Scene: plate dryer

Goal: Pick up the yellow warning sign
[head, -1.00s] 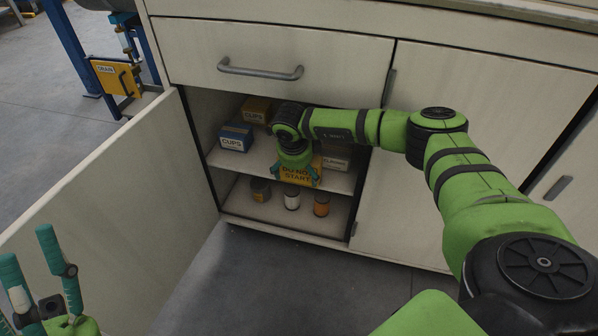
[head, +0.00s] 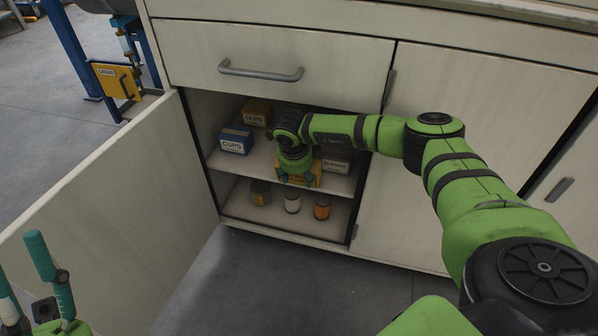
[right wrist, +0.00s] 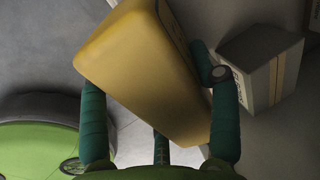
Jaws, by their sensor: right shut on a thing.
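The yellow warning sign (head: 297,180) is at the front of the cabinet's upper shelf, partly hidden by my right gripper. In the right wrist view the yellow body (right wrist: 140,65) is tilted between the green fingers and fills much of the view. My right gripper (head: 296,181), pointing down, is shut on it. Whether the sign touches the shelf cannot be told. My left gripper (head: 30,275) shows at the lower left edge, fingers apart and nothing seen between them.
On the upper shelf (head: 258,166) are a blue box (head: 236,139), a brown box (head: 257,112) and a pale box (head: 336,166). Several cans, including a white one (head: 292,202), stand below. The open door (head: 120,190) is at left. The floor in front is clear.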

